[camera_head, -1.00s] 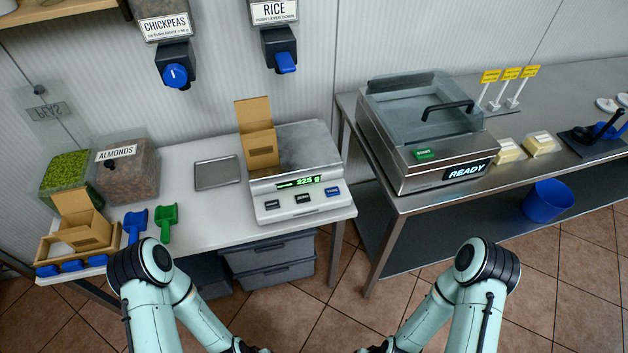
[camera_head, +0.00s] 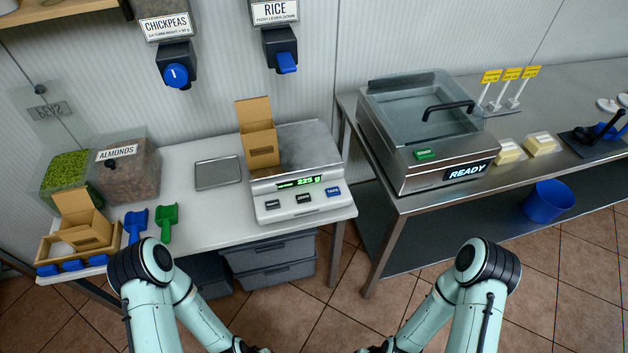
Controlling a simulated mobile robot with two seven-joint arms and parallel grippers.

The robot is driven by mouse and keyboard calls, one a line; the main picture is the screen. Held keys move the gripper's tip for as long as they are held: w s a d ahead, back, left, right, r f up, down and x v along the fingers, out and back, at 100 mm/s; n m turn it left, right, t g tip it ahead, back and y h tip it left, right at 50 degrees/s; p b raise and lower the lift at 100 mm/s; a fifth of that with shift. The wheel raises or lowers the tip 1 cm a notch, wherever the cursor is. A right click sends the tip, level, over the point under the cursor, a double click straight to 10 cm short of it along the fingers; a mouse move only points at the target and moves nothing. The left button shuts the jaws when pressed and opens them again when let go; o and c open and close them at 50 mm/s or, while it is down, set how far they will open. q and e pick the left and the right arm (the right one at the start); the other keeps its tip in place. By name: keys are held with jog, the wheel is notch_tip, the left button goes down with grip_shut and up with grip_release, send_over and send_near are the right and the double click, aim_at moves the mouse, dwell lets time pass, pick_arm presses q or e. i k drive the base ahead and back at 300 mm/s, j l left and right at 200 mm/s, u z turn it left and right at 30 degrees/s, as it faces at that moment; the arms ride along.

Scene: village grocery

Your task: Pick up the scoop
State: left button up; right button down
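Two scoops lie side by side on the left table, near its front edge. One is a blue scoop (camera_head: 136,223) and the other is a green scoop (camera_head: 166,221). My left arm's elbow is just in front of the scoops and close to the blue one's lower end in the picture. Both my forearms reach down to the bottom edge of the picture. Only dark parts at their ends show there, and my gripper fingers are cut off. Nothing touches the scoops that I can see.
The table holds an almonds bin (camera_head: 127,172), a bin of green seeds (camera_head: 66,184), a wooden tray (camera_head: 45,247) with a cardboard box, a metal tray (camera_head: 218,173), and a scale (camera_head: 300,200) reading 225 g with an open box. A sealing machine (camera_head: 425,135) stands on the right table.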

aim_at(135, 222)
jog(key=u, duration=1.65)
jog(key=i+j+u, duration=0.3)
jog(key=i+u, duration=0.25)
jog(key=i, duration=0.2)
